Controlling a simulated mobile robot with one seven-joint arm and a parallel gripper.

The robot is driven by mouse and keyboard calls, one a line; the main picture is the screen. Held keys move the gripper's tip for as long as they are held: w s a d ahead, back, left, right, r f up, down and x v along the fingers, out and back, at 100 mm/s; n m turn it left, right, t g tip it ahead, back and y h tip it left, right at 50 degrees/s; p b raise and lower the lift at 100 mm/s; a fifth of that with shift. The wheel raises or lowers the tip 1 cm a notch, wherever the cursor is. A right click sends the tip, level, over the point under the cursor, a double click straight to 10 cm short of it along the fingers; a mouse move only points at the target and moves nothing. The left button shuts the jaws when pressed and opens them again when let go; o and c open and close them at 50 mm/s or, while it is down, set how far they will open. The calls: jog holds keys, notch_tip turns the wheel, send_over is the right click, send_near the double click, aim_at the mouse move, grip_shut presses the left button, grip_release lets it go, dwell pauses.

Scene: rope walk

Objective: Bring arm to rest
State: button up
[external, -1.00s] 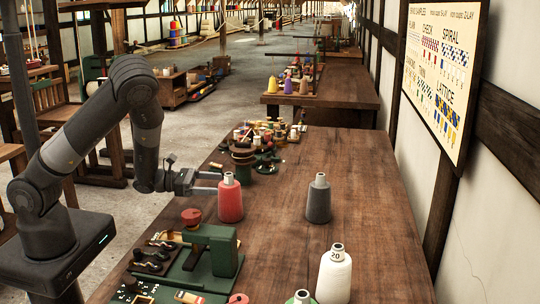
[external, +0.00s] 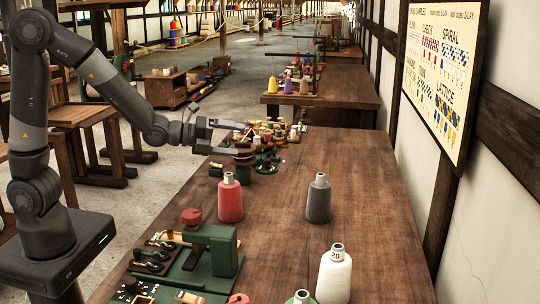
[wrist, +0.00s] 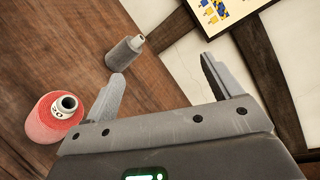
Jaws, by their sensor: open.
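My gripper (external: 226,137) is open and empty in the external view, raised above the left edge of the bench near the dark round stand. In the wrist view its two fingers (wrist: 160,84) are spread apart with nothing between them. The red cone (external: 230,199) stands upright on the bench, nearer the camera than my gripper and apart from it. The red cone also shows at the left of the wrist view (wrist: 55,118). The grey cone (external: 318,200) stands upright to the right, and shows beyond the left finger in the wrist view (wrist: 124,52).
A white cone (external: 334,275) stands near the bench front. A green device (external: 212,252) sits at the front left. Small spools (external: 268,140) crowd the far left of the bench (external: 370,230). A pattern board (external: 440,60) hangs on the right wall. The bench's far right is clear.

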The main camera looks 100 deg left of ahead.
jog(key=s+d+r+n+g+h, duration=0.1)
jog(key=s+d+r+n+g, duration=0.2)
jog(key=d+n, duration=0.35)
jog(key=s+d+r+n+g+h, duration=0.1)
jog(key=s+d+r+n+h, duration=0.1)
jog(key=s+d+n, duration=0.4)
jog(key=s+d+f+n+g+h, duration=0.1)
jog(key=s+d+n+g, duration=0.4)
jog(key=s+d, duration=0.8)
jog(key=shift+s+d+n+h, duration=0.3)
jog(key=shift+s+n+h, duration=0.4)
jog(key=shift+s+n, duration=0.4)
jog(key=shift+s, duration=0.15)
